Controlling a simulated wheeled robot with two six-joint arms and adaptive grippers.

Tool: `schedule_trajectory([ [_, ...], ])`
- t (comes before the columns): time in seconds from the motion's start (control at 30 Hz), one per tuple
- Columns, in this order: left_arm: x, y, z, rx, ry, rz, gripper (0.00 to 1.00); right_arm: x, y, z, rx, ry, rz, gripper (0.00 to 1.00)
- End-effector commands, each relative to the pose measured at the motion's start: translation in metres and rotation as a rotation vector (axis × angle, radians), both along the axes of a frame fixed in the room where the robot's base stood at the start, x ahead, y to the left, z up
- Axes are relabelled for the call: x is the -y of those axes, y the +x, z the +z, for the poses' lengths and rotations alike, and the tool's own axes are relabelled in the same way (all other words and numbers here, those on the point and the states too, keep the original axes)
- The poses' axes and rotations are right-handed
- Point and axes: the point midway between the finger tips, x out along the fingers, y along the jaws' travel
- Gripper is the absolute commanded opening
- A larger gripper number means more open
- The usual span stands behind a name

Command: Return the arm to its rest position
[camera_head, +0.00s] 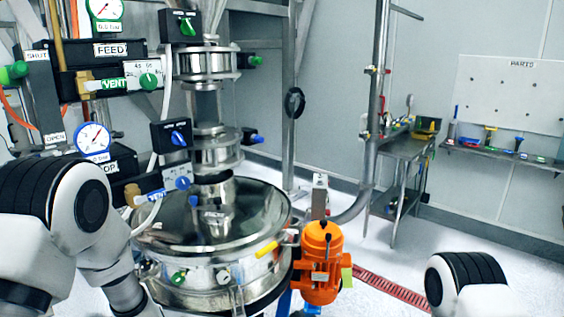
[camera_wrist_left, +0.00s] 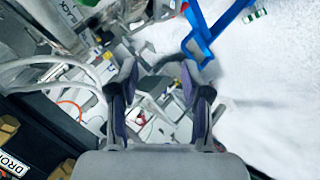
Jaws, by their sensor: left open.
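My left gripper (camera_wrist_left: 160,85) shows in the left wrist view with its two dark fingers apart and nothing between them. Behind the fingers are blurred grey and white equipment parts and the pale floor. In the head view my left arm (camera_head: 60,220) comes in from the left, bent, in front of the sifter's left side; its gripper is out of that picture. My right arm (camera_head: 468,285) shows only as a white and black joint at the lower right. Its gripper is out of view.
The round steel sifter (camera_head: 215,225) stands close to my left arm, with an orange motor (camera_head: 320,262) at its right. A valve panel with gauges (camera_head: 92,138) rises at the left. A blue frame (camera_wrist_left: 205,35) shows near the left gripper. Floor beyond the motor is open.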

Motion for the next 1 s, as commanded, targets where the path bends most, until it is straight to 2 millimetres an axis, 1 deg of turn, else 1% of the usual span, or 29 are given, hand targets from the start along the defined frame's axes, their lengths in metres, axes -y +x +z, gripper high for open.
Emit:
schedule_trajectory([
  [0.03,0.001,-0.025,-0.050,-0.097,0.016,-0.041,0.48,0.000,0.000,-0.013,0.000,0.000,0.000,0.40],
  [0.07,0.002,-0.040,-0.073,-0.152,0.028,-0.072,0.48,0.000,0.000,-0.016,0.000,0.000,0.000,0.40],
  [0.1,0.004,-0.062,-0.103,-0.227,0.041,-0.118,0.48,0.000,0.000,-0.021,0.000,0.000,0.000,0.40],
  [0.17,0.008,-0.098,-0.145,-0.342,0.059,-0.195,0.48,0.000,0.000,-0.028,0.000,0.000,0.000,0.40],
  [0.2,0.010,-0.124,-0.171,-0.420,0.069,-0.255,0.48,0.000,0.000,-0.033,0.000,0.000,0.000,0.40],
  [0.27,0.016,-0.166,-0.206,-0.540,0.081,-0.359,0.48,0.000,0.000,-0.040,0.000,0.000,0.000,0.40],
  [0.3,0.020,-0.196,-0.227,-0.621,0.086,-0.439,0.48,0.000,0.000,-0.045,0.000,0.000,0.000,0.40],
  [0.37,0.028,-0.244,-0.252,-0.740,0.087,-0.582,0.48,0.000,0.000,-0.051,0.000,0.000,0.000,0.40],
  [0.4,0.034,-0.275,-0.263,-0.811,0.085,-0.692,0.48,0.000,0.000,-0.055,0.000,0.000,0.000,0.40],
  [0.47,0.045,-0.318,-0.269,-0.901,0.082,-0.888,0.48,0.000,0.000,-0.057,0.000,0.000,0.000,0.40],
  [0.5,0.056,-0.338,-0.259,-0.931,0.094,-1.067,0.48,0.000,0.000,-0.054,0.000,0.000,0.000,0.40],
  [0.53,0.063,-0.346,-0.253,-0.935,0.111,-1.190,0.48,0.000,0.000,-0.052,0.000,0.000,0.000,0.40],
  [0.57,0.068,-0.351,-0.251,-0.932,0.129,-1.284,0.48,0.000,0.000,-0.052,0.000,0.000,0.000,0.40],
  [0.6,0.071,-0.351,-0.251,-0.923,0.157,-1.368,0.48,0.000,0.000,-0.052,0.001,0.000,0.000,0.40],
  [0.63,0.072,-0.349,-0.252,-0.918,0.175,-1.403,0.48,0.000,0.000,-0.052,0.001,0.000,0.000,0.40],
  [0.73,0.071,-0.348,-0.252,-0.919,0.200,-1.443,0.48,0.000,0.000,-0.052,0.000,0.000,0.000,0.40],
  [1.0,0.071,-0.347,-0.252,-0.918,0.201,-1.440,0.48,0.000,0.000,-0.053,0.000,0.000,0.000,0.40],
])
